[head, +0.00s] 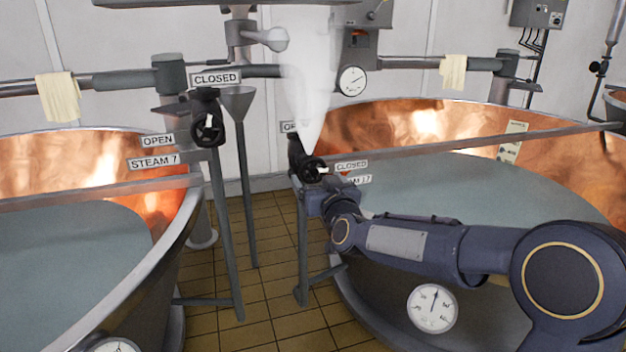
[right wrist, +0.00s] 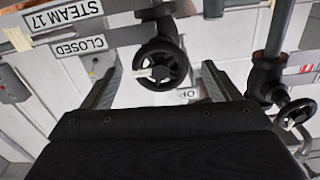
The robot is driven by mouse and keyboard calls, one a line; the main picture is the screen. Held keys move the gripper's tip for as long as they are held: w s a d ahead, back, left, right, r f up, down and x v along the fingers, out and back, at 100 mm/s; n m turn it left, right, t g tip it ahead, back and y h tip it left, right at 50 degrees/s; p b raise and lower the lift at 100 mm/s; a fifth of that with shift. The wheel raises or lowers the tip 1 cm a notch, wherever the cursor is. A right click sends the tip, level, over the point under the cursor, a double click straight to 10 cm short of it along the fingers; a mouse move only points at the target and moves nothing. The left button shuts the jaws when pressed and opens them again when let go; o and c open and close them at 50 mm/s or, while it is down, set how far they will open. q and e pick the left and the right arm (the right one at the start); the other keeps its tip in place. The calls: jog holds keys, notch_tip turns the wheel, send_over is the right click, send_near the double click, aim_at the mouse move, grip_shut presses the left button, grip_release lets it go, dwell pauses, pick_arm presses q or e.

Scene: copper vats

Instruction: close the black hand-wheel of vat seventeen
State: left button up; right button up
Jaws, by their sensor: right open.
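The black hand-wheel of vat seventeen (head: 312,169) is on a valve at the left rim of the right-hand copper vat (head: 440,120). A white tab on the wheel points right, towards the CLOSED label (head: 351,166). The STEAM 17 label is partly hidden by my arm. My right gripper (head: 326,196) is just below and in front of the wheel. The right wrist view is upside down; there the wheel (right wrist: 162,62) lies between the spread fingers of the gripper (right wrist: 160,80), with gaps on both sides. My left gripper is not in view.
A white steam plume (head: 308,70) stands above the wheel. Vat seven's similar black wheel (head: 208,128) is to the left, with a funnel (head: 238,102) between. A tiled floor gap (head: 255,270) separates the vats. Pipes with cloths (head: 58,97) run behind.

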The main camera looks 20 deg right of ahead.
aim_at(313, 175)
jog(key=shift+w, duration=2.1)
jog(key=c, duration=1)
jog(key=shift+o, duration=0.2)
jog(key=shift+a+f+m+b, duration=0.1)
jog(key=shift+f+m+b, duration=0.1)
jog(key=shift+m+b, duration=0.6)
jog(key=shift+a+r+m, duration=0.1)
jog(key=shift+r+m, duration=0.05)
jog(key=shift+m, duration=0.55)
jog(key=o, duration=1)
jog(key=shift+c, duration=0.2)
jog(key=shift+s, duration=0.1)
jog(key=s, duration=0.7)
jog(key=shift+s, duration=0.35)
